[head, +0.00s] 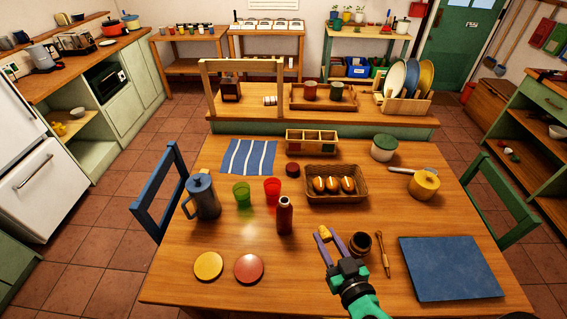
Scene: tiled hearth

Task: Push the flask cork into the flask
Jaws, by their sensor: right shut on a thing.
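The flask (284,217) is a dark red bottle with a pale grey neck, upright on the wooden table near its middle. My right gripper (328,236) reaches in from the bottom right, with purple fingers. It is shut on a small tan piece, which looks like the flask cork (324,232). The gripper and cork are to the right of the flask and a little nearer to me, apart from it. The fingers hide part of the cork. My left gripper is not in view.
A dark brown cup (360,243) and a thin wooden stick (383,255) are just right of the gripper. A bread basket (336,196) stands behind the flask. Red (272,190) and green (241,194) cups are left of it.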

